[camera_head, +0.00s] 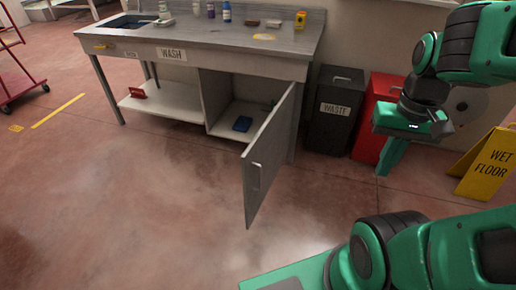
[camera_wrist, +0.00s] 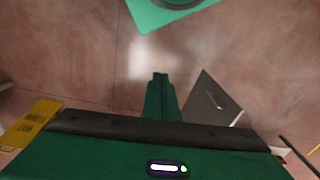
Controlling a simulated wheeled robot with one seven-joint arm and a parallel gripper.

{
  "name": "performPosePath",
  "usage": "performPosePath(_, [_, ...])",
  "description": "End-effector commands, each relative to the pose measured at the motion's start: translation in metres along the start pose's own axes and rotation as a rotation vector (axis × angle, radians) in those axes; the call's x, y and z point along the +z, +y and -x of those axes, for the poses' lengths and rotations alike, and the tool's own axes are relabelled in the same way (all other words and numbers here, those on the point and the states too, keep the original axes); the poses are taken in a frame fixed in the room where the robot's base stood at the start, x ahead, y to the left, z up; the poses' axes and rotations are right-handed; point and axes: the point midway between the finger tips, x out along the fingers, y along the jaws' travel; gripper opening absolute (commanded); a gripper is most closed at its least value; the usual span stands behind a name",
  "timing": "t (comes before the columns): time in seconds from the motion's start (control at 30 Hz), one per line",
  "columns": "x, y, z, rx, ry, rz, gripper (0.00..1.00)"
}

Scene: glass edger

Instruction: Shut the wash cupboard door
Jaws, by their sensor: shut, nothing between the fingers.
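The wash cupboard door (camera_head: 268,158) is grey with a vertical metal handle and stands wide open, swung out from the right side of the cupboard (camera_head: 222,105) under the wash bench. Inside the cupboard is a blue object (camera_head: 242,124). My gripper (camera_head: 383,172) points down, shut and empty, to the right of the door and apart from it, in front of the bins. In the wrist view my gripper (camera_wrist: 158,76) shows above the floor, with the door (camera_wrist: 213,98) to its right.
The wash bench (camera_head: 205,40) holds a sink, bottles and small items. A dark waste bin (camera_head: 335,125), a red bin (camera_head: 370,140) and a yellow wet floor sign (camera_head: 487,165) stand at the right. A red trolley (camera_head: 18,75) is far left. The floor before the door is clear.

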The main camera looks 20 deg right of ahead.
Motion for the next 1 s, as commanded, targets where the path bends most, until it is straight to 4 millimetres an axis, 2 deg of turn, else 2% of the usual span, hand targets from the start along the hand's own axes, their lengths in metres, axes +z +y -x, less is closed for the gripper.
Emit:
performPosePath(0.17, [-0.045, -0.021, -0.021, 0.027, 0.073, 0.011, 0.00])
performPosePath(0.27, [-0.080, -0.043, -0.040, 0.027, 0.142, 0.020, 0.00])
performPosePath(0.4, [-0.125, -0.081, -0.070, -0.006, 0.238, 0.029, 0.00])
performPosePath(0.6, [-0.171, -0.148, -0.117, -0.115, 0.348, 0.028, 0.00])
performPosePath(0.8, [-0.194, -0.216, -0.160, -0.270, 0.419, -0.005, 0.00])
performPosePath(0.9, [-0.198, -0.242, -0.175, -0.340, 0.439, -0.030, 0.00])
performPosePath(1.0, [-0.200, -0.260, -0.184, -0.392, 0.453, -0.052, 0.00])
